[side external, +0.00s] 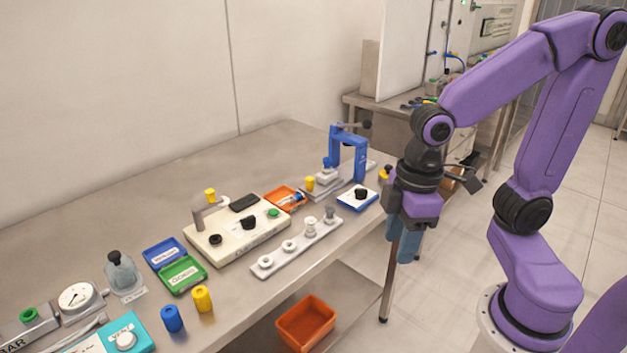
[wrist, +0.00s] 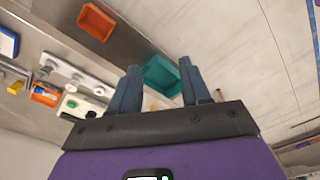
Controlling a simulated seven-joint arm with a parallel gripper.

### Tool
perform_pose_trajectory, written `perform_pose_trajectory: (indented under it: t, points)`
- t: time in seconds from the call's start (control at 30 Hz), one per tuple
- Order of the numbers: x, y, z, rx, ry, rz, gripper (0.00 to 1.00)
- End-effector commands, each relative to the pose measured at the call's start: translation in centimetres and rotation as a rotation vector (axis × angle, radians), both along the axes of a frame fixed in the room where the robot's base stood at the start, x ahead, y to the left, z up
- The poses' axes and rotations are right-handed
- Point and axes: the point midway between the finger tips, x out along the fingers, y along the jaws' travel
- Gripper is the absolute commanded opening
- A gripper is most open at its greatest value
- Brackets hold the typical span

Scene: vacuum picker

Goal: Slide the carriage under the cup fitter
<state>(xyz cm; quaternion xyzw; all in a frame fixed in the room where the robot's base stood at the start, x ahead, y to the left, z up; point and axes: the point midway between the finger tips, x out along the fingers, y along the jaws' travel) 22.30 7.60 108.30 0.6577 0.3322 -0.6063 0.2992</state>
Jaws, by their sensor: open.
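The cup fitter (side external: 359,155) is a blue arch-shaped press with a dark lever knob on top, standing at the far right end of the bench. What looks like the carriage (side external: 327,176) is a light grey block on the grey rail at its left foot, with a blue piece on top. It appears beside the arch rather than under it. A yellow knob (side external: 310,183) stands at the rail's near-left end. My gripper (side external: 404,256) hangs past the bench's right edge, fingers down, apart from the fitter. In the wrist view its blue fingers (wrist: 158,82) are spread and empty.
A white strip (side external: 267,267) with several fittings and a cream fixture (side external: 222,252) stand left. An orange bin (side external: 307,325) is below the bench. The wrist view shows a teal bin (wrist: 160,72).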

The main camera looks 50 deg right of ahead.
Motion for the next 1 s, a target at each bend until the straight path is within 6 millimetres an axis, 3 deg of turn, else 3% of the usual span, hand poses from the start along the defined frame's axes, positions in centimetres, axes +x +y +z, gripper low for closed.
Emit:
perform_pose_trajectory:
  t: [0.03,0.17,0.37,0.57,0.7,0.9,1.0]
  points:
    - [2.3,0.4,0.2,0.013,-0.008,-0.059,0.47]
    - [7.8,0.5,0.7,0.046,-0.037,-0.193,0.47]
    - [16.7,-1.8,1.1,0.09,-0.091,-0.397,0.47]
    - [25.1,-7.2,1.0,0.119,-0.158,-0.601,0.47]
    - [30.0,-12.6,0.7,0.13,-0.209,-0.736,0.47]
    - [33.9,-19.3,0.2,0.134,-0.266,-0.875,0.47]
    - [34.7,-21.1,0.1,0.134,-0.283,-0.908,0.47]
